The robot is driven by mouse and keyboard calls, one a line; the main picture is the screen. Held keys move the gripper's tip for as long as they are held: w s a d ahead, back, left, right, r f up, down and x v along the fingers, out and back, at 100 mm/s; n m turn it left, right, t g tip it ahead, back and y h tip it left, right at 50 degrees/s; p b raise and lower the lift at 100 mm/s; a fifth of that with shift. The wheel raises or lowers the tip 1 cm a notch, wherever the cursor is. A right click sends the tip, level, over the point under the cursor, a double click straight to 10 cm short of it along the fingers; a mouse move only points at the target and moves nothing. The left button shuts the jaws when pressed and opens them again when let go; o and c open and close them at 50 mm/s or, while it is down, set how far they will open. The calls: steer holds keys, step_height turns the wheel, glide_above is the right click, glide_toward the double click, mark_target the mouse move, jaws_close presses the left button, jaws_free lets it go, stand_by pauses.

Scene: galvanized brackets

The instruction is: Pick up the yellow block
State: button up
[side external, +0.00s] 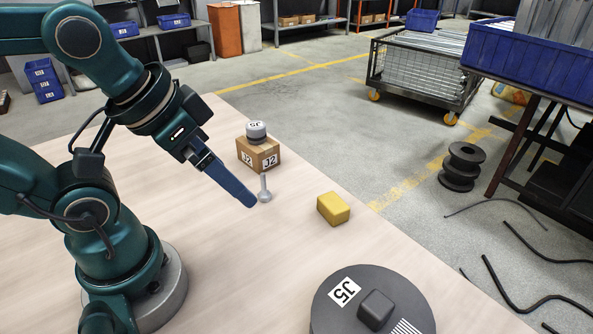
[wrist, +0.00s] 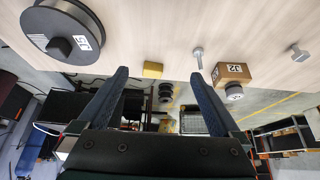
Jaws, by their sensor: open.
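The yellow block (side external: 333,209) lies on the pale wooden table near its far right edge in the side external view. In the wrist view the yellow block (wrist: 153,69) shows small, ahead of the fingertips and between them. My gripper (side external: 252,201) is above the table, to the left of the block and apart from it. In the wrist view my gripper (wrist: 158,76) has its two blue fingers spread wide with nothing between them; it is open and empty. In the side external view the fingers overlap and look like one.
A cardboard box (side external: 259,155) labelled J2 carries a grey knob-like part (side external: 256,132). A grey bolt-like part (side external: 264,190) stands close to my fingertips. A large dark disc (side external: 335,318) labelled J5, with a dark block (side external: 376,309) on it, lies at the front. The table around the yellow block is clear.

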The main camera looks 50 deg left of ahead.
step_height(320, 180, up, 5)
steer(key=m+t+y, duration=0.3)
steer(key=m+t, duration=0.4)
steer(key=m, duration=2.6)
glide_above(327, 208)
steer(key=s+d, duration=0.1)
steer(key=s, duration=0.2)
steer(key=f, duration=1.8)
steer(key=shift+w+a+f, duration=0.1)
steer(key=shift+w+f, duration=0.15)
steer(key=shift+f, duration=0.1)
steer(key=shift+w+f, duration=0.1)
steer(key=shift+f, duration=0.25)
steer(key=shift+x, duration=2.45)
steer(key=shift+a+r, duration=0.1)
